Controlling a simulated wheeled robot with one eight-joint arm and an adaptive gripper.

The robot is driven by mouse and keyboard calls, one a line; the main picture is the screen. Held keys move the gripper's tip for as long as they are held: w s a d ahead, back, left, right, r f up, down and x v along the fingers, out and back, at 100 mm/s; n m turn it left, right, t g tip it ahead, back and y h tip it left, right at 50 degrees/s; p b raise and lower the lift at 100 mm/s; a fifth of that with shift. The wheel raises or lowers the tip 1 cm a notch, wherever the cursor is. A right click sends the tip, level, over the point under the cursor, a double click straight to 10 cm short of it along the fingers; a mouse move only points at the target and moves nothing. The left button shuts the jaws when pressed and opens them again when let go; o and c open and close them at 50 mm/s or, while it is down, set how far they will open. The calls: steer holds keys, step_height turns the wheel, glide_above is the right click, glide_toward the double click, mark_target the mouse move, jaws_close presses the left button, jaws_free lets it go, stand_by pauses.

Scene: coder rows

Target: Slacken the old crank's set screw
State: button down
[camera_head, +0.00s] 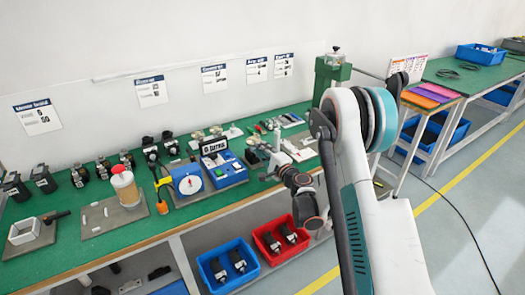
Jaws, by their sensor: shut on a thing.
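My arm reaches over the green bench (95,240), and its white and dark wrist (300,180) bends down at the bench's front right. My gripper (266,160) is small and partly lost among dark parts at the wrist's far end. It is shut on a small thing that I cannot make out. I cannot pick out the old crank or its set screw for certain. A blue unit with a white dial (188,182) stands left of my gripper, beside a blue box with a dark display (225,170). A yellow and orange part (161,184) stands left of the dial.
Several dark units (78,175) line the bench's back left. A green machine (330,75) stands behind my arm. Blue (228,268) and red (281,240) bins sit below. A cable lies on the right floor.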

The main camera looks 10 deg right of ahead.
steer(key=n, duration=1.1)
steer(key=shift+n, duration=0.4)
stand_by(0.3)
steer(key=c, duration=1.5)
jaws_free()
steer(key=shift+a+f, duration=0.1)
steer(key=shift+f, duration=0.05)
steer(key=shift+r, duration=0.2)
step_height(320, 180, up, 10)
steer(key=shift+f, duration=0.15)
